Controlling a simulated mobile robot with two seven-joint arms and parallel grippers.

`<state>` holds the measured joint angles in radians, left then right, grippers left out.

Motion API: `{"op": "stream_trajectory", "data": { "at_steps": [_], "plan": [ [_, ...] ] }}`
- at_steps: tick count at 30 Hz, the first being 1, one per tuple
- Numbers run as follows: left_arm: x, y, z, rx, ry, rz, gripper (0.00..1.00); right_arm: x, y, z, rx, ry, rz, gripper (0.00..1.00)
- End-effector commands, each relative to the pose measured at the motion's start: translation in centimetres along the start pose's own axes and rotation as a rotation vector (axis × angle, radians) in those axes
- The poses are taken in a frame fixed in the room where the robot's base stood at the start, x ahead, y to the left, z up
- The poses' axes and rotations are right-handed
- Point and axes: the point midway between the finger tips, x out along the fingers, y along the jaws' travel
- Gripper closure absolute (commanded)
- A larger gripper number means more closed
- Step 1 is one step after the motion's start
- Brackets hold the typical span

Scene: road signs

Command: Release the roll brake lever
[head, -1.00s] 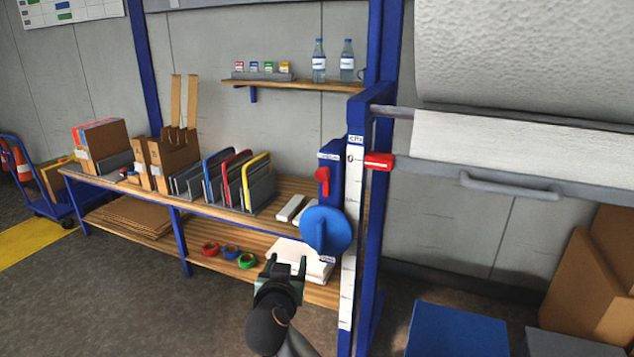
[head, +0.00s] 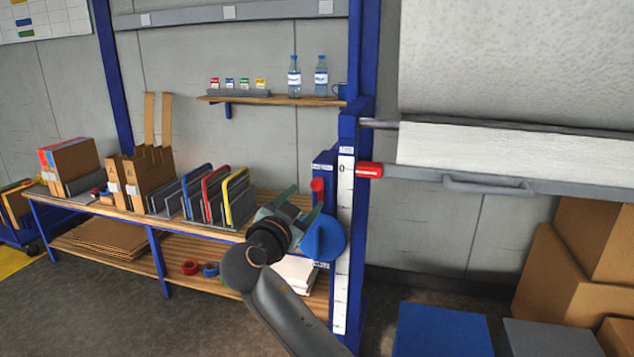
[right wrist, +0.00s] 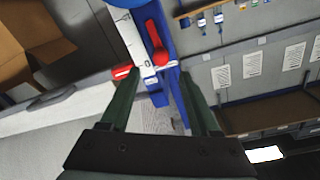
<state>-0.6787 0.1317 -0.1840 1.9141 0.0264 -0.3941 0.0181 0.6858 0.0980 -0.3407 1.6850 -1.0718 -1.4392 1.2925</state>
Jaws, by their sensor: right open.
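The red brake lever (head: 317,186) is on a blue box on the rack post, above a blue disc (head: 322,238). In the right wrist view the lever (right wrist: 153,36) lies beyond the fingertips, roughly in line with the gap between them. My right gripper (head: 299,208) is open and empty, and appears left of and a little below the lever in the head view. Its fingers also show in the right wrist view (right wrist: 159,75), apart from the lever. The gripper partly covers the disc's left side. My left gripper is not in view.
A white scale strip (head: 344,225) runs down the post. A red block (head: 369,170) sits at the end of the grey bar (head: 480,181) under the paper roll. A wooden shelf bench (head: 130,208) with file racks stands left. Boxes (head: 572,275) stand at lower right.

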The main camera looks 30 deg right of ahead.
Motion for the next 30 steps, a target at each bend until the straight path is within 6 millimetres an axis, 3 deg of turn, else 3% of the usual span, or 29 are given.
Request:
{"op": "stream_trajectory", "data": {
  "at_steps": [6,12,25,30],
  "plan": [
    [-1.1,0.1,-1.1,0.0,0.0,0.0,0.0,4.7,-0.1,-0.4,-0.004,0.003,0.002,0.37],
    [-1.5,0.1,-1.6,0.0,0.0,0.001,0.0,7.5,-0.1,-0.2,-0.003,0.0,0.001,0.37],
    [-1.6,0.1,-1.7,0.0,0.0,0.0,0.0,8.5,0.0,0.0,0.0,-0.001,-0.001,0.37],
    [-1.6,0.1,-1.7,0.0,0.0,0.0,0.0,8.5,0.0,0.0,0.0,-0.001,-0.001,0.55]
  ]
}}
